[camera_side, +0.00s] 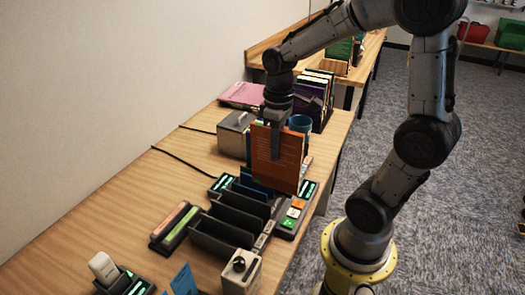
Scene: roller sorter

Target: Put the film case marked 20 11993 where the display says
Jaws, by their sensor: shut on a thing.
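My gripper (275,140) points down and is shut on an orange film case (277,165). It holds the case upright above the far end of a dark slotted rack (228,226). The case's face carries small print that I cannot read, so its number cannot be told. The rack has several slots, and a blue case (256,183) stands at its far end, partly behind the orange one. Small lit displays show at the left of the rack (222,183) and at its right (308,188). Their text is too small to read.
A grey metal box (234,134), a blue cup (300,123) and a row of upright books (318,92) stand behind the rack. A tray with orange and green strips (175,226) lies left. A white box with a black knob (241,271) stands in front. Bare table lies at left.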

